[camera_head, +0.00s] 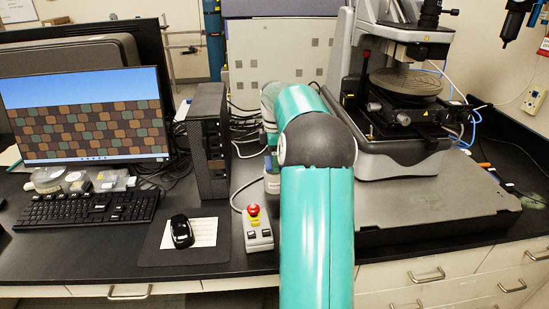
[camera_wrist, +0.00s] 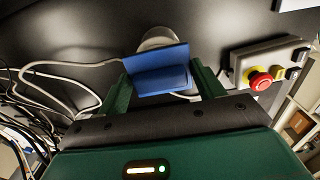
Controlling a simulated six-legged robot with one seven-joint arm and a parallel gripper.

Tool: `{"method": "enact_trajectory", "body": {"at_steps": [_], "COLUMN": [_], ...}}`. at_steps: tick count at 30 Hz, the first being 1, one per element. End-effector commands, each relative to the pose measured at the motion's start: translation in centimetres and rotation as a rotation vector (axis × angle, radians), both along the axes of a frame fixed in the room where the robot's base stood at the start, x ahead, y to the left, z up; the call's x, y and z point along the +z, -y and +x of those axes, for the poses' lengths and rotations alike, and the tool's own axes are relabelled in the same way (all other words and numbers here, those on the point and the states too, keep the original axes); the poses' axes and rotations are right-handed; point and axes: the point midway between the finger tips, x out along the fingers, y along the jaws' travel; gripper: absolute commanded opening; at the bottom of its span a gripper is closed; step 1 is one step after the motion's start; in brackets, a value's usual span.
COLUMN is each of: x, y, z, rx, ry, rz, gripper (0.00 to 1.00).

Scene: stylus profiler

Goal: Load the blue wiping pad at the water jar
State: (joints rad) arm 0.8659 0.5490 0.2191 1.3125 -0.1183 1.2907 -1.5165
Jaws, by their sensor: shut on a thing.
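My gripper (camera_wrist: 160,76) shows in the wrist view with its two green fingers on either side of the blue wiping pad (camera_wrist: 157,57). It is shut on the pad, which looks like a folded blue piece with a crease across it. A pale round object (camera_wrist: 158,38), perhaps the water jar, is just beyond the pad and partly hidden by it. I cannot tell whether pad and round object touch. A pale object (camera_head: 272,184) shows only in part beside the arm, on the black bench.
A control box with a red stop button (camera_head: 254,211) stands left of the arm; it also shows in the wrist view (camera_wrist: 260,80). Loose cables (camera_wrist: 50,98) lie left of the gripper. The profiler (camera_head: 405,150) stands right of the arm, a computer tower (camera_head: 208,140) left.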

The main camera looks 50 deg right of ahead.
Motion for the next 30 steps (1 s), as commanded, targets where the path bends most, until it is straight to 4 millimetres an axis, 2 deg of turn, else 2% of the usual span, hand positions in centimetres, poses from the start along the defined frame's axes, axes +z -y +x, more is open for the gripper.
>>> {"method": "enact_trajectory", "body": {"at_steps": [10,30], "x": [0.0,5.0], "y": [0.0,0.0], "z": [0.0,0.0], "rx": [0.000,-0.001], "ry": [-0.003,0.000], "rz": [0.003,0.000], "gripper": [0.49,0.49]}}
